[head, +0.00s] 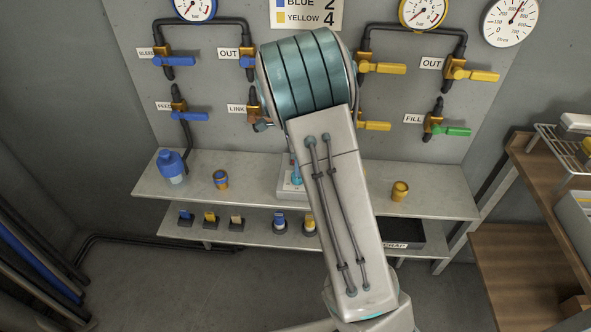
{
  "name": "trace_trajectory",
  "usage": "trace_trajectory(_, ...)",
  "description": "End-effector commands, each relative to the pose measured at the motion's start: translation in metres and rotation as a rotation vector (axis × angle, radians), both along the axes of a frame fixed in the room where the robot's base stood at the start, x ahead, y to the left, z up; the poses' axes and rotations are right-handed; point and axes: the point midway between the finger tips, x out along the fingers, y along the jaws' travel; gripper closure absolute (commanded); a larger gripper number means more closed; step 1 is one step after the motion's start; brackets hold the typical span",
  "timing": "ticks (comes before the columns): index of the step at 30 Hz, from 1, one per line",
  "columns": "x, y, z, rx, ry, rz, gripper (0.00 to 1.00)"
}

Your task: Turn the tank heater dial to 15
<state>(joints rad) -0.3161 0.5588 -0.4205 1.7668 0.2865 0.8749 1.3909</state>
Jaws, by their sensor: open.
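I cannot make out a dial marked as the tank heater. A pale box (286,188) on the upper shelf, mostly hidden behind my arm, has a small blue part beside it; I cannot tell whether it is the heater. Round gauges hang at the top: a blue-rimmed one (194,8), a yellow-rimmed one (423,12) and a white one (510,20) marked in litres. My arm fills the middle and covers part of the panel and shelves. My gripper does not show.
The panel carries blue, yellow and green valve handles. The lower shelf holds several small fittings and a dark scrap tray (410,237). A wooden bench (515,262) stands right.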

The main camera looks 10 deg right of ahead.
Motion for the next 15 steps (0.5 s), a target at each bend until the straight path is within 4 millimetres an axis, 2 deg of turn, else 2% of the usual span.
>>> trace_trajectory(1, 0.001, 0.001, 0.015, 0.001, -0.006, 0.002, 0.45)
trace_trajectory(6, 0.001, 0.001, 0.051, 0.001, -0.005, 0.002, 0.45)
trace_trajectory(10, 0.001, 0.001, 0.071, 0.001, -0.004, 0.002, 0.45)
trace_trajectory(15, 0.001, 0.001, 0.085, 0.0, -0.003, 0.002, 0.45)
